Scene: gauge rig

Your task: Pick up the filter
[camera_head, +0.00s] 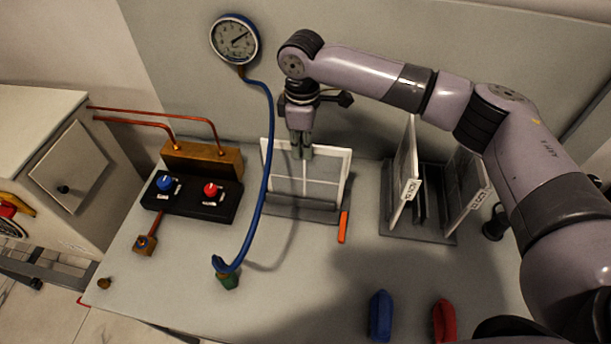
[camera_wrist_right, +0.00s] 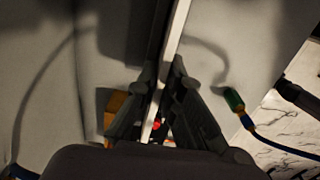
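The filter (camera_head: 325,175), a flat white-framed panel with pale panes, stands upright and slightly tilted in a grey slotted holder (camera_head: 300,213) at the middle of the bench. My right gripper (camera_head: 301,154) points down at the panel's top edge. In the right wrist view its fingers (camera_wrist_right: 164,72) close in on both sides of the panel's thin white edge (camera_wrist_right: 180,25) and appear shut on it. The panel's lower edge is hidden in the holder. My left gripper is not in view.
A blue hose (camera_head: 262,190) from the gauge (camera_head: 234,39) hangs just left of the filter. Right of it, a rack (camera_head: 425,235) holds two labelled panels. A valve block (camera_head: 190,198) sits left; blue (camera_head: 380,316) and red (camera_head: 444,321) pieces lie in front.

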